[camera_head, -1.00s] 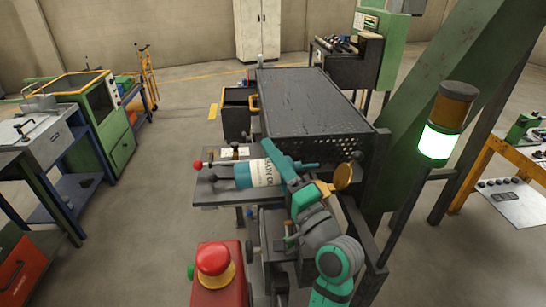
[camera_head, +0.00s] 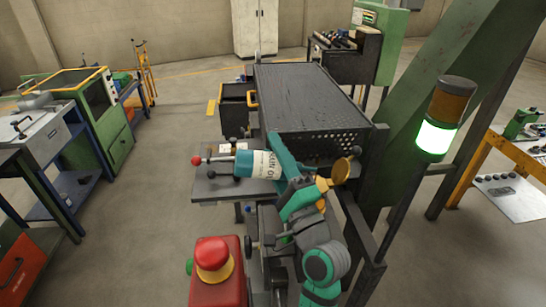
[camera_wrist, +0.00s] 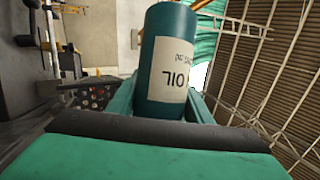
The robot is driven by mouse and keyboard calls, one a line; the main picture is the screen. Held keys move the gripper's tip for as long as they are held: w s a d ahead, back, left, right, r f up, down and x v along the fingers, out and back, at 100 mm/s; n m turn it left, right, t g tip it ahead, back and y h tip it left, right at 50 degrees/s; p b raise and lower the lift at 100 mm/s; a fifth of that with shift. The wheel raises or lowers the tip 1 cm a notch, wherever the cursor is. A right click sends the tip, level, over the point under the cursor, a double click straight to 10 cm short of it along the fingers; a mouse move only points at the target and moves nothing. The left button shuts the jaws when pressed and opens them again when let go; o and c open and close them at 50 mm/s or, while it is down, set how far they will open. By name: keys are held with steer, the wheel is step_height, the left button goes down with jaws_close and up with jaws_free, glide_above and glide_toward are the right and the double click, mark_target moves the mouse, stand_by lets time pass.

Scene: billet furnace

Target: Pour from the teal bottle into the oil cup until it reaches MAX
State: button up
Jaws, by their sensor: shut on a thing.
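The teal bottle (camera_head: 244,163) has a cream label and lies nearly horizontal above the grey side shelf in the head view. My gripper (camera_head: 282,166) is shut on it from the right. In the wrist view the bottle (camera_wrist: 167,50) stands between the fingers (camera_wrist: 160,108), with its label lettering upside down. Its spout is not clear in either view. I cannot identify the oil cup or its MAX mark. A round brass-coloured part (camera_head: 341,170) is to the right of my gripper, but I cannot tell what it is.
A red-knobbed lever (camera_head: 197,160) is at the left of the grey shelf (camera_head: 210,187). The dark perforated furnace bench (camera_head: 310,95) is behind. A red emergency-stop box (camera_head: 214,275) is in front, and a lit beacon post (camera_head: 436,135) is right. Open floor lies left.

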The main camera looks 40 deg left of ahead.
steer(key=shift+w+d+r+m+t, duration=0.1)
steer(key=shift+r+m+t, duration=0.35)
steer(key=shift+m, duration=0.25)
steer(key=shift+w+d+r+m+t, duration=0.1)
steer(key=shift+r+m+t, duration=0.25)
steer(key=shift+m+t, duration=0.3)
stand_by(5.7)
steer(key=n+g, duration=0.2)
steer(key=n, duration=0.1)
steer(key=n+g+h, duration=0.1)
steer(key=n+g, duration=0.1)
steer(key=n, duration=0.2)
steer(key=n+g, duration=0.2)
steer(key=n, duration=0.2)
steer(key=shift+s+a+r+h, duration=0.1)
steer(key=shift+h, duration=0.3)
steer(key=shift+w+d+r+n+g+h, duration=0.15)
steer(key=shift+r+n+g+h, duration=0.25)
steer(key=shift+n, duration=0.55)
steer(key=shift+w+d+r+n+g+h, duration=0.1)
steer(key=shift+w+r+n+g+h, duration=0.1)
steer(key=shift+r+n+h, duration=0.5)
